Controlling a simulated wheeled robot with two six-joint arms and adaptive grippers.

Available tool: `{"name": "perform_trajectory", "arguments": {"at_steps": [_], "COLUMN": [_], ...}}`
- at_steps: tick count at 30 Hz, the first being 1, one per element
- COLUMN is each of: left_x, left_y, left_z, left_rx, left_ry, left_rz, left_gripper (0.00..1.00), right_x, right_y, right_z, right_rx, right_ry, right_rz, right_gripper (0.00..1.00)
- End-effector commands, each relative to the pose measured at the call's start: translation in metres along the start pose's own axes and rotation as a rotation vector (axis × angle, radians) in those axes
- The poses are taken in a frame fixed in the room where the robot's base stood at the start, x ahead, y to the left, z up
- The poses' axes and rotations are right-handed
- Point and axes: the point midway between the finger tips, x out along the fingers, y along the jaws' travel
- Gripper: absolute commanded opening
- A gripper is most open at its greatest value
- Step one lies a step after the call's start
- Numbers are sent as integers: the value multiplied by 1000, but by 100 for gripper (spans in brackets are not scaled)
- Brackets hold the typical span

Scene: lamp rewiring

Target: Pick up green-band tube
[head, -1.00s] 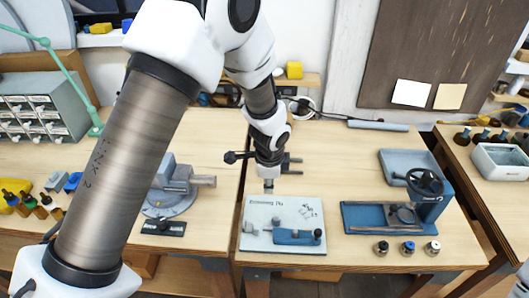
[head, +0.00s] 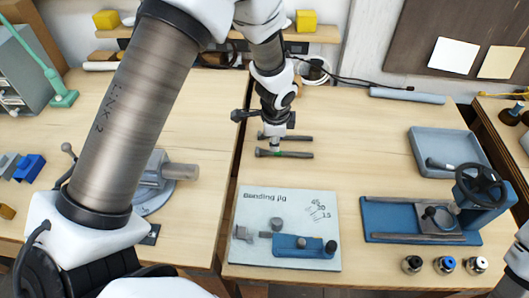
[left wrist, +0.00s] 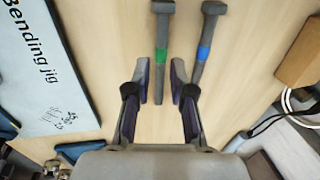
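The green-band tube (head: 298,155) is a grey rod lying on the table behind the bending jig, with a wider head at one end. Its green band shows clearly in the left wrist view (left wrist: 161,56). A similar blue-band tube (left wrist: 204,52) lies beside it, just farther back in the head view (head: 300,138). My left gripper (head: 276,149) points down at the green-band tube. In the left wrist view its open fingers (left wrist: 160,82) lie either side of that tube, with gaps; their exact height is unclear. My right gripper is out of view.
The bending jig board (head: 255,205) lies in front of the tubes. A blue device with a handwheel (head: 480,185) and a grey-blue tray (head: 440,140) stand right. A wooden block (left wrist: 300,55) and cables lie near the blue-band tube. The table between tubes and tray is clear.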

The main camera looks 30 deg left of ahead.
Motion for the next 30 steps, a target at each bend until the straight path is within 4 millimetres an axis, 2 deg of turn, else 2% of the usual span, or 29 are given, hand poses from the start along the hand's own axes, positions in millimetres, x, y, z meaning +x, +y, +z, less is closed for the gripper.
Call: {"name": "perform_trajectory", "arguments": {"at_steps": [6, 10, 17, 19, 20, 30], "left_x": [37, 54, 56, 56, 56, 55], "left_y": [0, -1, -2, -2, -2, -2], "left_z": [7, 6, 6, 6, 6, 6], "left_rx": [0, 0, 0, 0, 0, 0], "left_ry": [0, 1, 1, 1, 1, 2], "left_rz": [3, 1, 0, 0, 0, 0], "left_gripper": [23, 23, 23, 1, 0, 0], "right_x": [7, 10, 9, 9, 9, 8], "right_y": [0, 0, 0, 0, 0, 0], "right_z": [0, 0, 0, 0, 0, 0], "right_rx": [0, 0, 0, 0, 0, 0], "right_ry": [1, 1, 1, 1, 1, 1], "right_rz": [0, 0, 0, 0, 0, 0], "right_gripper": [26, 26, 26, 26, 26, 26]}}
